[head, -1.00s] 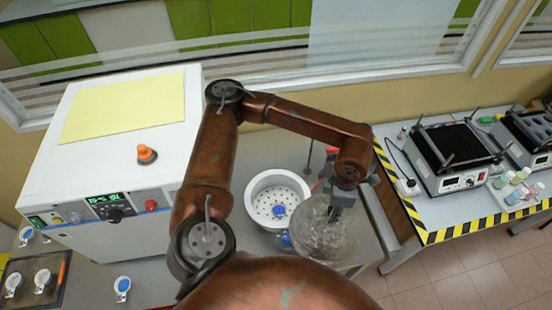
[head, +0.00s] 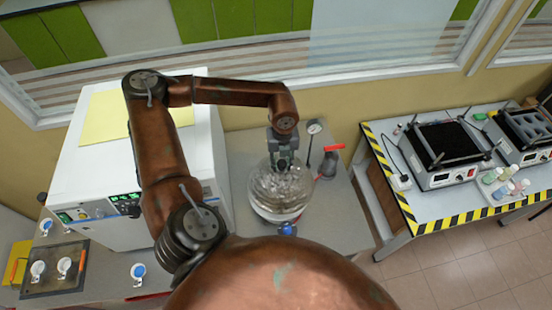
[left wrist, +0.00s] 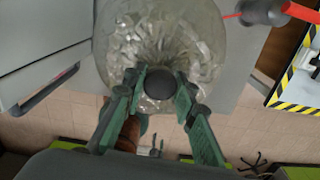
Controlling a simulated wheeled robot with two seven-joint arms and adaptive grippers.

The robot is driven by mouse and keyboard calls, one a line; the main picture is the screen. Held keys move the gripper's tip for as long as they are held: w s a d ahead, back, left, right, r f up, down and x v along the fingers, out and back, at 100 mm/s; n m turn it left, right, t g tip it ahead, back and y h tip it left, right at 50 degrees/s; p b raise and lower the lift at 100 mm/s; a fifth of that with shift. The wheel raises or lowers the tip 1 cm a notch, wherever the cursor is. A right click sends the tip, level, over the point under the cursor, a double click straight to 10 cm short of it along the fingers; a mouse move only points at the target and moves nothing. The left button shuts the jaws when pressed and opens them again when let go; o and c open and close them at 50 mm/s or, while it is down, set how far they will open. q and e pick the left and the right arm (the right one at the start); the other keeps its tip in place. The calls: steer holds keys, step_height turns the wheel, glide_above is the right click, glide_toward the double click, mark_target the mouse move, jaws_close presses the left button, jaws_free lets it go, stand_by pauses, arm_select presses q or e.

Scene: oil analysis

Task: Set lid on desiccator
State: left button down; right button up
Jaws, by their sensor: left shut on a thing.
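My left gripper (head: 284,162) is shut on the dark knob of the clear glass lid (head: 278,186). The left wrist view shows its fingers on both sides of the knob (left wrist: 167,85), with the lid (left wrist: 190,45) filling the space behind. Only the bowl's lower front edge shows. I cannot tell whether the lid touches the rim or hangs just above it. My right gripper is not in view.
A white oven (head: 110,205) is at left. A striped-edge bench (head: 400,205) with hotplates is at right. Grey table (head: 335,225) is clear at right front.

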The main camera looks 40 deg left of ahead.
arm_select(q)
steer(key=shift+a+r+n, duration=0.1)
steer(key=shift+a+n, duration=0.3)
steer(key=shift+f, duration=0.25)
steer(key=shift+f+b, duration=1.35)
steer(key=shift+f, duration=1.75)
steer(key=shift+f+b, duration=0.55)
steer(key=shift+f, duration=0.05)
steer(key=c, duration=1.5)
jaws_free()
